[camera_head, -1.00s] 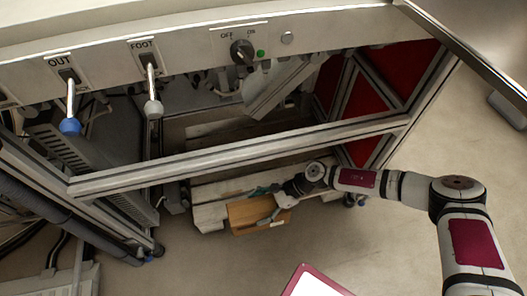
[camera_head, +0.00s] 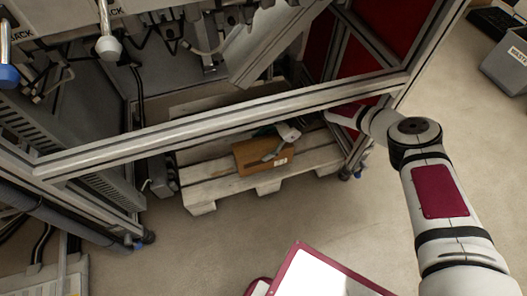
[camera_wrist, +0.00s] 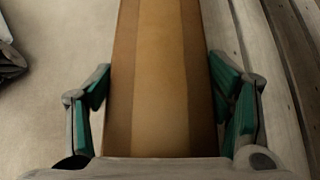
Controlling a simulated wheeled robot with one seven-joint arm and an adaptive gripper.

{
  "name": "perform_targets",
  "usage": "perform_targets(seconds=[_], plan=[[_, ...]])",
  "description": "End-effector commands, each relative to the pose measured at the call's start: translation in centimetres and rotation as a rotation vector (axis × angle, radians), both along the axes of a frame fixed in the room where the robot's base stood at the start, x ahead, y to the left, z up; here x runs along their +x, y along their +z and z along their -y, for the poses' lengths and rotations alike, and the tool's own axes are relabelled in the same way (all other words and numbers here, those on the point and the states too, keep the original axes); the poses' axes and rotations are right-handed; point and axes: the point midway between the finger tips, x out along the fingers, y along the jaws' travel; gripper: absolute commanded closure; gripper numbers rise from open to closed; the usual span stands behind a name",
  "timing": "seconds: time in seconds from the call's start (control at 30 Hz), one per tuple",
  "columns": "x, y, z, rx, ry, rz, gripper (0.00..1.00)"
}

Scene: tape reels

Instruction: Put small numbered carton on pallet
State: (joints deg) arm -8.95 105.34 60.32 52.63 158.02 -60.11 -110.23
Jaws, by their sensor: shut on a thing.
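The small carton (camera_head: 258,163) is brown with a pale label on its near side; I cannot read a number on it. It is over the front part of the pale wooden pallet (camera_head: 225,184), under the frame's crossbar. I cannot tell whether it touches the slats. My gripper (camera_head: 269,144) is shut on the carton from above. In the wrist view, the green-padded fingers of my gripper (camera_wrist: 167,95) flank the carton (camera_wrist: 160,70), and pallet slats (camera_wrist: 275,60) show on the right. The crossbar hides part of the pallet and of my arm.
The metal crossbar (camera_head: 215,128) runs just above the pallet. A frame post (camera_head: 372,128) and red panels (camera_head: 375,40) stand at the right. A white panel with a dark red edge (camera_head: 318,275) is at the bottom. Bare floor (camera_head: 210,245) lies in front.

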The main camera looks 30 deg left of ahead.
Motion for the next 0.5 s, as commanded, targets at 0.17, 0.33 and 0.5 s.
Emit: perform_targets(seconds=[0.17,0.33,0.5], plan=[[0.1,-2.7,-0.1,-0.001,-0.001,0.0,0.88],[0.1,-3.6,-0.1,0.001,0.0,0.001,0.88],[0.2,-3.5,-0.1,0.001,0.0,0.001,0.88]])
